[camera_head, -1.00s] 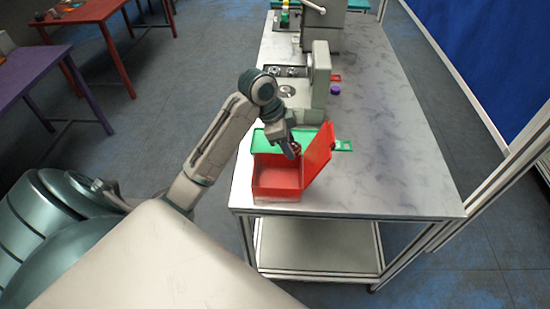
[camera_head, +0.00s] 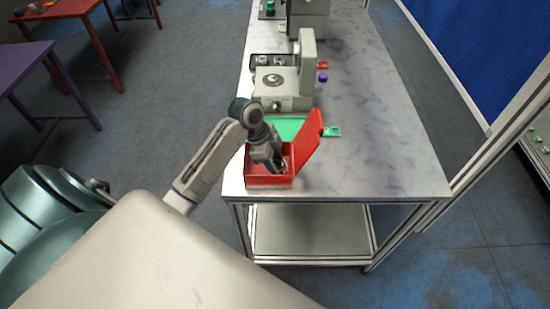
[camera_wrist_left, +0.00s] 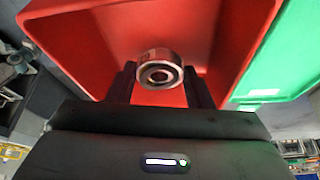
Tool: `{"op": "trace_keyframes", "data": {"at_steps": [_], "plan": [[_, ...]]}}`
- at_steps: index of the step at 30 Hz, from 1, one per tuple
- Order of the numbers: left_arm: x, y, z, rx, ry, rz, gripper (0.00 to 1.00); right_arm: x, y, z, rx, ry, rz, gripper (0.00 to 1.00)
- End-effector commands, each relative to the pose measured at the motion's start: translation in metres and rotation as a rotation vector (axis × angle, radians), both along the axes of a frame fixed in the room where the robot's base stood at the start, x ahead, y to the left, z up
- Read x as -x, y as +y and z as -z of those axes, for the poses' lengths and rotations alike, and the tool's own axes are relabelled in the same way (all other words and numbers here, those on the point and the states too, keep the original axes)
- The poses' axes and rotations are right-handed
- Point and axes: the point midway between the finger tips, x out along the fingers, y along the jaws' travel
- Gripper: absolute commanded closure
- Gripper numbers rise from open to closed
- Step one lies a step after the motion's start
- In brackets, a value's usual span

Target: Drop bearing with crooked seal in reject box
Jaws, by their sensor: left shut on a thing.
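The red reject box (camera_head: 268,181) stands near the front end of the marble-topped table with its lid (camera_head: 308,146) tilted open on the right. My left gripper (camera_head: 280,170) reaches down over the box opening. In the left wrist view the gripper (camera_wrist_left: 160,82) is shut on a small metal bearing (camera_wrist_left: 160,67), held between the two dark fingertips with the red box interior (camera_wrist_left: 105,35) behind it. The bearing's ring and dark centre face the camera; I cannot make out how its seal sits. My right gripper is not in view.
A green tray (camera_head: 285,127) lies right behind the box. A grey machine (camera_head: 290,85) with a round plate stands further back, with a purple knob (camera_head: 323,77) to its right. The table's right side (camera_head: 385,150) is clear.

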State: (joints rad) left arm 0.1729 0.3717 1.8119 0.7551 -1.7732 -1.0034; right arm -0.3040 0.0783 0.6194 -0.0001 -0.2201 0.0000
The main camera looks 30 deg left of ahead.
Motion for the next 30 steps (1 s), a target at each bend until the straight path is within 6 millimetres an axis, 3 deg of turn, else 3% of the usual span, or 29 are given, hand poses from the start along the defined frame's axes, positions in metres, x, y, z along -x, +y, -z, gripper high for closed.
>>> {"op": "trace_keyframes", "data": {"at_steps": [20,21,24,30], "plan": [[0.000,0.000,0.011,0.001,-0.001,0.000,0.85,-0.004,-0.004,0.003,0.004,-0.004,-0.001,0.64],[0.000,0.000,0.012,0.001,0.000,0.000,0.52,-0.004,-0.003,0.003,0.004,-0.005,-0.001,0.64],[0.000,0.000,0.012,0.000,0.000,0.000,0.32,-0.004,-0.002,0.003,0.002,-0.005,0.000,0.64],[0.000,0.000,0.012,0.000,-0.001,0.000,0.32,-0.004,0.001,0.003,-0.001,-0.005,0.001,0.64]]}}
